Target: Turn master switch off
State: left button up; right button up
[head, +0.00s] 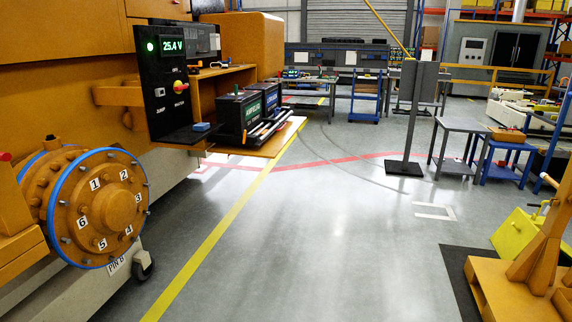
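The master switch (179,86) is a red knob on a yellow base, on a black control panel (160,105) at the upper left of the head view. The panel is fixed to the side of a large orange machine. Its display (173,46) reads 25.4 V in green, and a green lamp (150,47) beside it is lit. The knob's exact angle is too small to tell. Neither of my grippers is in view.
Black batteries (240,110) stand on an orange shelf right of the panel. A numbered orange hub (100,208) juts out below left. Grey floor is clear in the middle. A dark post (412,115) and an orange stand (535,260) are to the right.

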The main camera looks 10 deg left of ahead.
aim_at(180, 87)
jog(key=i, duration=1.65)
jog(key=i+u, duration=0.15)
jog(key=i, duration=0.35)
jog(key=i+l+u, duration=0.1)
jog(key=i, duration=0.4)
jog(key=i+l+u, duration=0.15)
jog(key=i, duration=0.3)
